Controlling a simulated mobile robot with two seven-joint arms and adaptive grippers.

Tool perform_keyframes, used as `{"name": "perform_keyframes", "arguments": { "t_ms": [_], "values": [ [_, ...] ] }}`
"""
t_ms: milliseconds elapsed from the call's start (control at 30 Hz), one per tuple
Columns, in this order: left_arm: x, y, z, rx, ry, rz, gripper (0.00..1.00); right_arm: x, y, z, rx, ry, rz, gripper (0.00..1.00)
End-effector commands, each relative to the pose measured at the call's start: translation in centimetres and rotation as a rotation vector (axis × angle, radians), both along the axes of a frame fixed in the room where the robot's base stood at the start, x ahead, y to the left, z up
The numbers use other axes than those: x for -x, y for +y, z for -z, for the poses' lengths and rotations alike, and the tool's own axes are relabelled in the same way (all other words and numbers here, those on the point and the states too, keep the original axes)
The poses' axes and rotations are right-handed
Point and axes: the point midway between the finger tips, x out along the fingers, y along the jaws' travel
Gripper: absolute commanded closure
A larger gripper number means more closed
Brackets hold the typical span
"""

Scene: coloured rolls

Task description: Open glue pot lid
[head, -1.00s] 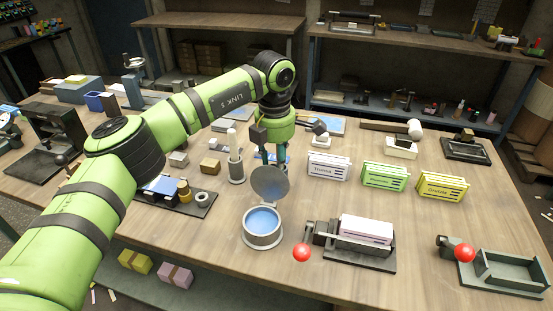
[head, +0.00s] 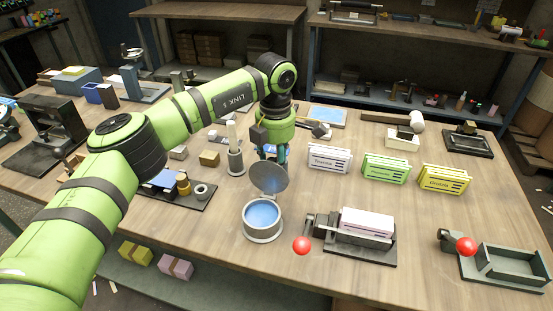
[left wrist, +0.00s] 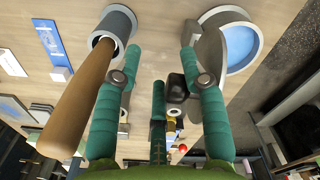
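The glue pot (head: 263,219) is a round grey pot with blue glue inside, near the front middle of the table. Its round grey lid (head: 269,178) is hinged up and stands tilted at the back of the pot, leaving the glue uncovered. My left gripper (head: 270,153) is just behind the lid, its fingertips partly hidden by it. In the left wrist view, its teal fingers (left wrist: 160,55) are spread with nothing between them. The right-hand finger is at the lid's edge (left wrist: 210,45); I cannot tell whether they touch. My right gripper is not in view.
A brush in a grey holder (head: 235,162) stands left of the gripper; its wooden handle (left wrist: 80,95) is close to a finger. A dark fixture with a red ball (head: 302,245) is right of the pot. Card holders (head: 328,159) stand behind it. The table in front is clear.

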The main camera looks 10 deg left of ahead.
Motion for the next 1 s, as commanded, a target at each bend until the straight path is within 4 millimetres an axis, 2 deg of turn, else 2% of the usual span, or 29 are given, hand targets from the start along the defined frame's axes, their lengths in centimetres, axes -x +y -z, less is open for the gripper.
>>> {"name": "perform_keyframes", "arguments": {
  "t_ms": [233, 500, 700, 833, 1000],
  "values": [
    [-0.3, 0.4, -1.9, -0.005, -0.008, -0.009, 0.62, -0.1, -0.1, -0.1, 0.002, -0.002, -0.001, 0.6],
    [-0.2, 0.1, -7.7, -0.005, -0.009, -0.007, 0.62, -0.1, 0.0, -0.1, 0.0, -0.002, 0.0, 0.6],
    [-0.1, -0.2, -10.9, -0.003, -0.004, -0.003, 0.62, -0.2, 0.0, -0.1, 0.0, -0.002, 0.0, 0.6],
    [0.0, -0.3, -11.9, -0.003, -0.003, -0.001, 0.62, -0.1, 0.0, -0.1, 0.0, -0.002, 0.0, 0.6],
    [0.0, -0.3, -12.2, -0.003, -0.001, 0.0, 0.62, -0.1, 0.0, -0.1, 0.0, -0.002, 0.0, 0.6]
  ]
}}
